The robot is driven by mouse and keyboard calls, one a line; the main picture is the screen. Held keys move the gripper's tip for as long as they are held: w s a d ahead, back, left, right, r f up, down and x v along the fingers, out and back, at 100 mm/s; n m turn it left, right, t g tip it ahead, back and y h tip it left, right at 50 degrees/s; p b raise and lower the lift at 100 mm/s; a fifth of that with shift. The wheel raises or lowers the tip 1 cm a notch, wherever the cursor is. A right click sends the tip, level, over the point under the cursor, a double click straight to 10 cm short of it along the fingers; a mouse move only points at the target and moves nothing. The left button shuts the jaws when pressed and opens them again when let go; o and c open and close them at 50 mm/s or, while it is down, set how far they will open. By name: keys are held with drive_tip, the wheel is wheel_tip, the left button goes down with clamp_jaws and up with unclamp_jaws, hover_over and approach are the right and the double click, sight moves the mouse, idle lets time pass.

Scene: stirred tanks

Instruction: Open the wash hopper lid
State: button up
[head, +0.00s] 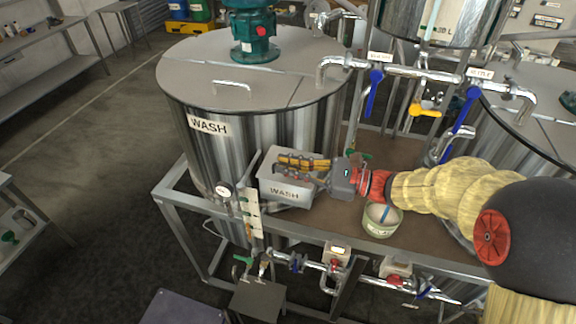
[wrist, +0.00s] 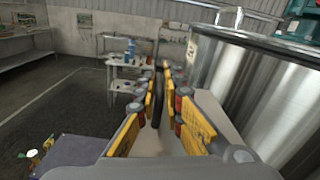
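The wash hopper (head: 284,192) is a pale grey box marked WASH, at the front of the large steel tank marked WASH. My gripper (head: 284,162) lies over the top of the hopper, pointing left, and covers much of it. In the wrist view my gripper's yellow-sided fingers (wrist: 161,78) stand apart, with a gap between them. A thin dark upright strip shows in that gap; I cannot tell whether it is part of the lid or whether the fingers touch it. The lid's position is hard to tell behind my gripper.
The large wash tank (head: 190,103) stands right behind the hopper. A small pot (head: 381,220) stands on the brown deck to the right. Pipes and valves (head: 334,266) run along the front below. Open floor (head: 90,170) lies to the left.

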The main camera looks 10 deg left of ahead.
clamp_jaws()
drive_tip(key=shift+r, duration=0.15)
idle(0.4)
